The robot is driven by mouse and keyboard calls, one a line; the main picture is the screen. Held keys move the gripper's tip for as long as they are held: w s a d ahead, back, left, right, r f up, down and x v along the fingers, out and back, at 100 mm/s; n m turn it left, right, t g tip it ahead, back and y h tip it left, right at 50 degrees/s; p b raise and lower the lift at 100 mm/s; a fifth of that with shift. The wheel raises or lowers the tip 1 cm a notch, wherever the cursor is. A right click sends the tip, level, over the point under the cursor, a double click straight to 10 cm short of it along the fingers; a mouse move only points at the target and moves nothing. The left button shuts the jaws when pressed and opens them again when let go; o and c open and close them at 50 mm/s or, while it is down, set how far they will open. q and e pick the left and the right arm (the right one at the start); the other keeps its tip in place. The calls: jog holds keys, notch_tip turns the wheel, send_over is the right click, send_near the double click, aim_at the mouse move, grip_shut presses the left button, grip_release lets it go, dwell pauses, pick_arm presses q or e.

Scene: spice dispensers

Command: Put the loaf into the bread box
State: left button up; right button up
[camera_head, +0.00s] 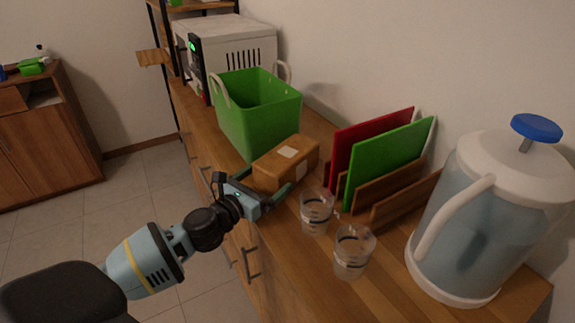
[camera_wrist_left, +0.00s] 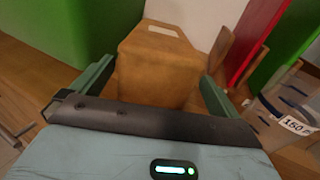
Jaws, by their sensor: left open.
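The loaf (camera_head: 286,163) is a brown block with a pale label on top, lying on the wooden counter. In the left wrist view the loaf (camera_wrist_left: 158,65) is straight ahead, between the two fingers. The green open-topped box (camera_head: 258,118) with white handles, which I take for the bread box, stands just behind the loaf; its inside floor is hidden. My left gripper (camera_head: 265,184) is open at the near end of the loaf, its fingers on either side; I cannot tell whether they touch it. The wrist view shows the left gripper (camera_wrist_left: 155,85) too. My right gripper is not in view.
Two clear glasses (camera_head: 317,212) (camera_head: 353,252) stand close to the right of my left gripper. Behind them are a red board (camera_head: 368,140) and a green board (camera_head: 390,160) in a wooden rack. A large water jug (camera_head: 480,230) stands at right, a white microwave (camera_head: 232,45) at the back.

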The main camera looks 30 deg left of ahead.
aim_at(276, 168)
pick_arm(q)
jog(key=shift+w+r, duration=0.2)
jog(key=shift+w, duration=0.25)
jog(key=shift+w+d, duration=0.2)
jog(key=shift+w, duration=1.85)
jog(key=shift+r, duration=0.1)
jog(key=c, duration=1.1)
jog(key=shift+c, duration=0.2)
jog(key=shift+r, duration=0.1)
